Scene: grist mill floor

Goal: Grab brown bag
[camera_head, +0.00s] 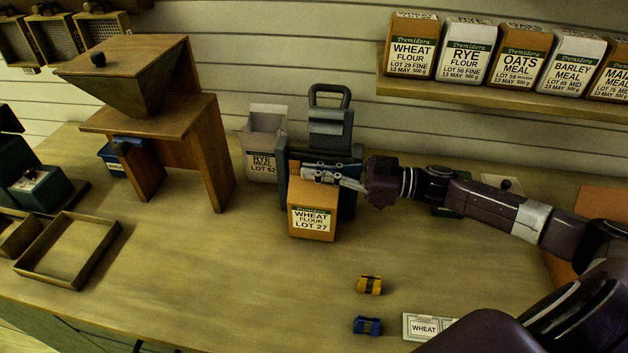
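A brown bag (313,222) labelled "WHEAT FLOUR LOT 27" stands upright on the bench in front of a dark green upright device with a handle (330,130). My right gripper (308,172) reaches in from the right, and its fingers lie across the upper part of the brown bag in the picture. The fingers hide part of the bag's top. I cannot tell whether they touch or grip it. My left gripper is not in view.
A white "RYE MEAL" bag (262,150) stands behind left. A wooden hopper stand (205,140) and an empty wooden tray (65,280) are further left. Yellow (370,285) and blue clips (367,325) lie in front. A wall shelf (480,93) holds several bags.

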